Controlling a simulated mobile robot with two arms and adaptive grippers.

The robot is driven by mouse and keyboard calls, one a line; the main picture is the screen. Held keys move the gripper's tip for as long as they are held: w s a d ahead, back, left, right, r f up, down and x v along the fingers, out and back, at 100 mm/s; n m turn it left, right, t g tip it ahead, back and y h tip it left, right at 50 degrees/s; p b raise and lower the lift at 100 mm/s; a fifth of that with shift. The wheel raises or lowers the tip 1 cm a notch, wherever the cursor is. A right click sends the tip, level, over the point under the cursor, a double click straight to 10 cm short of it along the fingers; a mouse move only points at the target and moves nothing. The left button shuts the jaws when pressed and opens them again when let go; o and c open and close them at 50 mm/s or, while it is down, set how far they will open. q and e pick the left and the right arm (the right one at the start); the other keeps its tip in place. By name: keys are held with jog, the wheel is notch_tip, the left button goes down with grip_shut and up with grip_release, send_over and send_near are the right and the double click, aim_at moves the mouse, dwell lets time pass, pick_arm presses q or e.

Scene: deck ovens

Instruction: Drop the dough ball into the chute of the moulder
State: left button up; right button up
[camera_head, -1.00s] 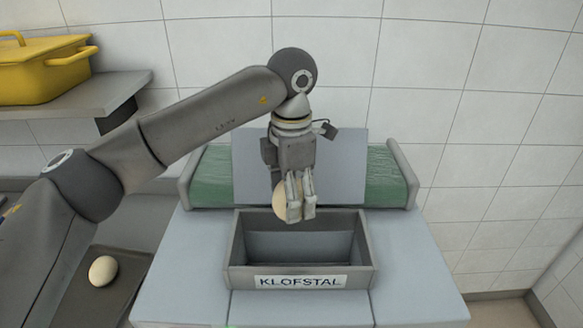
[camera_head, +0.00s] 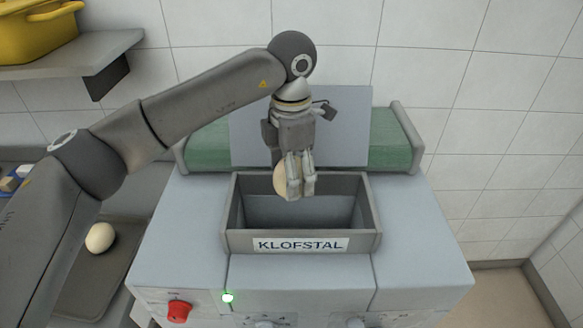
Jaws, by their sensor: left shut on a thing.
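The moulder (camera_head: 420,245) is a grey machine with a green belt (camera_head: 390,146) at its back. Its open-topped chute (camera_head: 232,225) is a rectangular box labelled KLOFSTAL. My left gripper (camera_head: 301,192) points down over the back part of the chute opening. It is shut on a pale dough ball (camera_head: 281,180), which is partly hidden behind the fingers. A second dough ball (camera_head: 100,237) lies on a dark tray (camera_head: 82,285) at the left. My right gripper is not in view.
The moulder's front has a red knob (camera_head: 179,311) and a lit green light (camera_head: 227,297). A tiled wall (camera_head: 460,70) stands close behind.

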pick_arm(q)
jog(key=o, duration=0.8)
jog(key=shift+r, duration=0.1)
jog(key=shift+c, duration=0.2)
jog(key=o, duration=0.4)
jog(key=shift+o, duration=0.2)
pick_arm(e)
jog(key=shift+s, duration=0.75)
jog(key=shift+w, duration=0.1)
pick_arm(q)
jog(key=shift+r, duration=0.2)
notch_tip(320, 180, up, 12)
jog(key=shift+f, duration=0.25)
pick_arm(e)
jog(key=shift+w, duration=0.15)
pick_arm(q)
jog(key=shift+r, duration=0.1)
